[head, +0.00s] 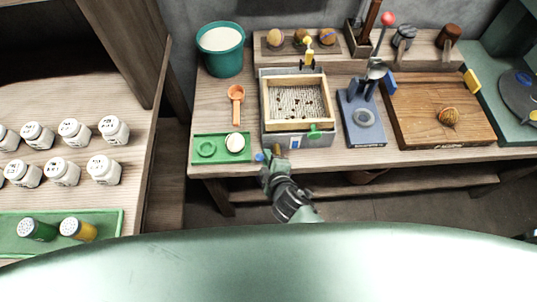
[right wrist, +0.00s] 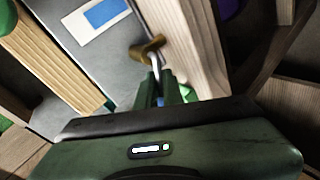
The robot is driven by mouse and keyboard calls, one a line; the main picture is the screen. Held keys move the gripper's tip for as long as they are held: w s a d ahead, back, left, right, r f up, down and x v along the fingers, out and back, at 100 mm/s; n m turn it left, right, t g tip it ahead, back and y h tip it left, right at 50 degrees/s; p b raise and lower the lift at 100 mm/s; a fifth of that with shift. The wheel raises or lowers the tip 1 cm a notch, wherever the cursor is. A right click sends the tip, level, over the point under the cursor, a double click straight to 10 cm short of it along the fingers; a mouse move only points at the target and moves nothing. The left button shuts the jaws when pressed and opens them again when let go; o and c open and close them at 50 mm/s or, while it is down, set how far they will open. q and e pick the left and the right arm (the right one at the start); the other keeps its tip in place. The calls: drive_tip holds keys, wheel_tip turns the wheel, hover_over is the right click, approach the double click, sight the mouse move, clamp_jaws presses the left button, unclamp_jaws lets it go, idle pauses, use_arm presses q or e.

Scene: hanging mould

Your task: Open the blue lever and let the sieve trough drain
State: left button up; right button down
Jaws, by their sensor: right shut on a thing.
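The sieve trough (head: 325,140) is a grey box on the bench in the head view, with a wood-framed sieve (head: 266,103) holding dark bits on pale mesh. My right gripper (head: 269,161) is at the trough's front left corner. The blue lever (head: 260,157) shows as a small blue tip beside it. In the right wrist view, my right gripper (right wrist: 160,88) is shut on the lever, whose metal rod runs up to a brass valve (right wrist: 147,49) by the trough's grey wall. Blue (right wrist: 160,101) shows between the fingers. The valve's outlet is hard to make out. My left gripper is not in view.
Left of the trough are a green tray (head: 222,157), an orange scoop (head: 236,103) and a teal bucket (head: 221,62). A blue lever press (head: 363,131) and a wooden board (head: 420,100) stand to the right. The floor before the bench is open.

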drive_tip(key=shift+w+a+r+n+h, duration=0.15)
drive_tip(key=shift+w+a+n+h, duration=0.05)
drive_tip(key=shift+a+n+h, duration=0.1)
idle(0.4)
drive_tip(key=c, duration=1.6)
unclamp_jaws()
drive_tip(key=shift+o, duration=0.2)
drive_tip(key=shift+s+f, duration=0.1)
drive_tip(key=shift+f, duration=0.1)
drive_tip(key=v, duration=0.8)
drive_tip(key=shift+f, duration=0.15)
